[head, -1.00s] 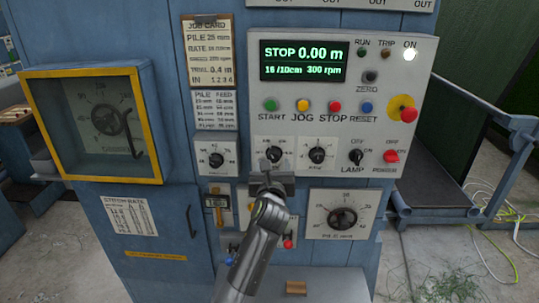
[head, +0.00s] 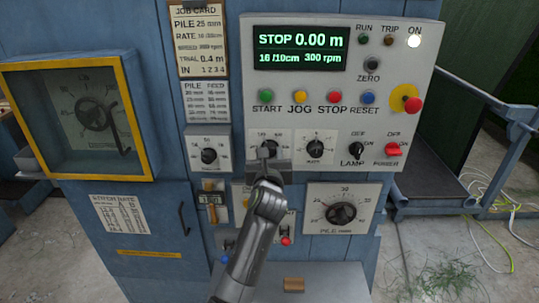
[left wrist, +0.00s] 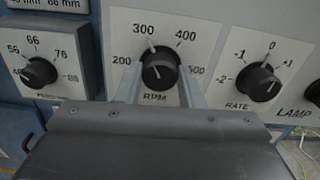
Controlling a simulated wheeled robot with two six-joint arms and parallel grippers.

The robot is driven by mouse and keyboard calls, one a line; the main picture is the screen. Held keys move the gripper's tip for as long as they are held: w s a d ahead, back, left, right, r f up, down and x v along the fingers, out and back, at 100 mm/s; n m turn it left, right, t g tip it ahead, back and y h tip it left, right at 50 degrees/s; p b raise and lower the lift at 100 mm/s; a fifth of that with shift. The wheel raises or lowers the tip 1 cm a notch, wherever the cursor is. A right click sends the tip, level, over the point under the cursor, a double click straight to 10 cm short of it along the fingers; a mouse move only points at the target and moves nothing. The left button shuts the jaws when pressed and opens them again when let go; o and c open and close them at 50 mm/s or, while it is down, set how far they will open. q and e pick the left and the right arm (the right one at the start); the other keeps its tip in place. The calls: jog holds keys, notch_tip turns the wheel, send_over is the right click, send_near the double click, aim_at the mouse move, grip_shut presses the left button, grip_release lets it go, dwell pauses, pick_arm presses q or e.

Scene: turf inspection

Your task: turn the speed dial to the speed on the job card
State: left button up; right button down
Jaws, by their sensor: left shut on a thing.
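The speed dial, a black knob marked RPM (left wrist: 160,72), sits in the middle of the left wrist view with its white pointer at 300. My left gripper (left wrist: 160,86) has one finger on each side of this knob and is shut on it. In the head view the left gripper (head: 267,158) covers part of the RPM dial plate (head: 287,140). The job card (head: 200,40) hangs at the upper left; its speed line is small and seems to read 300 rpm. The green display (head: 300,48) reads STOP, 0.00 m, 16/10cm and 300 rpm. My right gripper is out of view.
The rate knob (left wrist: 259,83) stands close right of the speed dial, with its pointer near 0. Another knob (left wrist: 39,72) is at left. Several coloured buttons, including the yellow JOG button (head: 300,97), lie above. A large pile dial (head: 341,213) is below right.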

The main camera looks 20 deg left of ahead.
pick_arm(q)
jog(key=shift+c, duration=0.2)
jog(key=shift+n+p, duration=0.55)
jog(key=shift+n, duration=0.55)
jog(key=n, duration=0.2)
jog(key=shift+n+p, duration=0.3)
jog(key=shift+p, duration=0.05)
jog(key=n, duration=0.3)
jog(key=shift+n, duration=2.2)
jog(key=o, duration=1)
jog(key=shift+f, duration=0.1)
